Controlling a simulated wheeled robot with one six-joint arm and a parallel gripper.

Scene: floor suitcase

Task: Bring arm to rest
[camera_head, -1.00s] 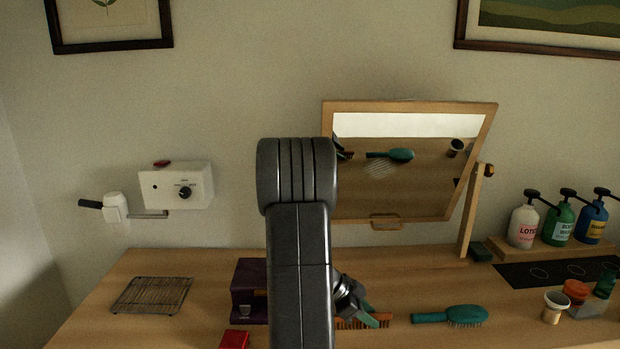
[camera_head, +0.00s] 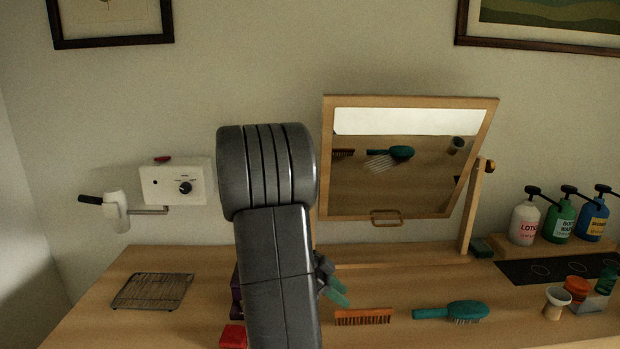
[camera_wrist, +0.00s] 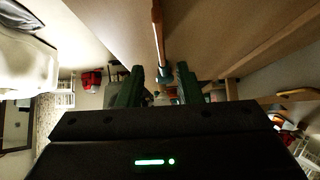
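My gripper (camera_head: 334,291) shows in the head view just right of my dark arm, above the wooden counter (camera_head: 400,270) and left of the orange comb (camera_head: 363,317). Most of it is hidden behind the arm. In the wrist view its two green fingers (camera_wrist: 159,78) stand apart, and I see nothing held between them. My arm rises through the middle of the head view, in front of the left edge of the tilting mirror (camera_head: 390,190).
A teal hairbrush (camera_head: 465,311) lies right of the comb. A wire rack (camera_head: 153,291) and a red box (camera_head: 233,336) are on the left. Pump bottles (camera_head: 560,220) and small cups (camera_head: 557,302) stand right.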

